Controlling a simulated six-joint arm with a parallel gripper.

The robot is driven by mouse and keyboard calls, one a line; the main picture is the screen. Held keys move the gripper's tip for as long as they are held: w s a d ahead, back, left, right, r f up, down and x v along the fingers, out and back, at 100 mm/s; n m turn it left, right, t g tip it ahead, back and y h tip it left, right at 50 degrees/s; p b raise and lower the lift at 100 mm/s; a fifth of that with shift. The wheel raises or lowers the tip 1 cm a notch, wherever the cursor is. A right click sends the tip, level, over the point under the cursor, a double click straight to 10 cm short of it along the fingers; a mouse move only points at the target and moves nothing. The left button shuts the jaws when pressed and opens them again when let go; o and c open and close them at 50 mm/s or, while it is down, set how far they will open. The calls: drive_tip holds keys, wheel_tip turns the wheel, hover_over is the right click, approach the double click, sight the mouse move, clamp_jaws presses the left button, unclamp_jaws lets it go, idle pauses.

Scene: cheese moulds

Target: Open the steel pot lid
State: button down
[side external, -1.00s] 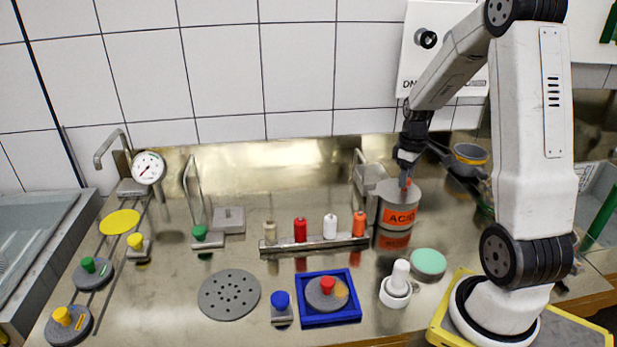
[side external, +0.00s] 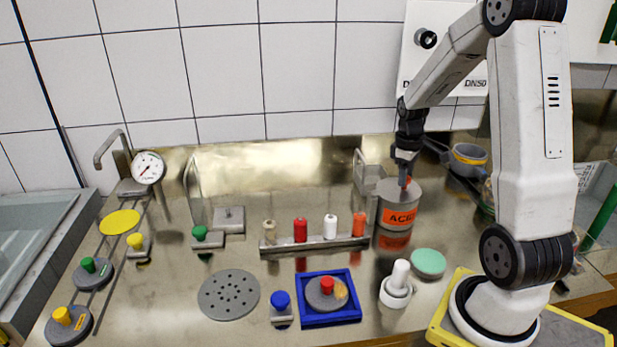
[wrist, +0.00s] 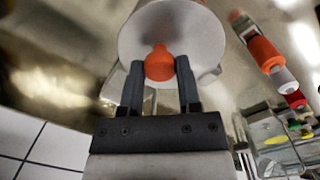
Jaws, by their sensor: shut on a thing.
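The steel pot (side external: 397,209) stands at the back right of the bench, with an orange label reading ACID on its front. Its round grey lid (side external: 388,187) is on top, and in the wrist view the lid (wrist: 190,30) fills the top centre. My gripper (side external: 404,178) is directly above the lid. In the wrist view my gripper (wrist: 160,70) has its two fingers on either side of the orange knob (wrist: 159,64), shut on it. The lid appears seated on the pot; the side view does not show a clear gap.
A rack (side external: 316,243) with red, white, orange and beige pegs stands left of the pot. A wire-handled holder (side external: 369,177) is close behind it. A green disc (side external: 428,262) and a white plunger-like piece (side external: 398,284) are in front. A grey-yellow pan (side external: 468,158) lies behind right.

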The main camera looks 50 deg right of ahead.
sight(385, 191)
drive_tip(key=w+a+r+g+h, duration=0.2)
drive_tip(key=g+h, duration=0.1)
drive_tip(key=shift+r, duration=0.4)
drive_tip(key=shift+w+a+r+g+h, duration=0.5)
drive_tip(key=shift+w+a+g+h, duration=0.25)
drive_tip(key=shift+g+h, duration=0.35)
drive_tip(key=shift+w+a+r+g+h, duration=0.15)
drive_tip(key=shift+w+a+g+h, duration=0.35)
drive_tip(key=shift+g+h, duration=0.2)
drive_tip(key=shift+w+a+r+g+h, duration=0.1)
drive_tip(key=shift+w+a+g+h, duration=0.7)
drive_tip(key=shift+g+h, duration=0.2)
drive_tip(key=shift+w+a+f+g+h, duration=0.25)
drive_tip(key=shift+w+a+g+h, duration=0.3)
drive_tip(key=shift+g+h, duration=0.2)
drive_tip(key=shift+w+a+f+g+h, duration=0.25)
drive_tip(key=shift+w+a+g+h, duration=0.3)
drive_tip(key=shift+g+h, duration=0.15)
drive_tip(key=shift+w+a+f+g+h, duration=0.25)
drive_tip(key=shift+w+a+g+h, duration=0.3)
drive_tip(key=shift+g+h, duration=0.2)
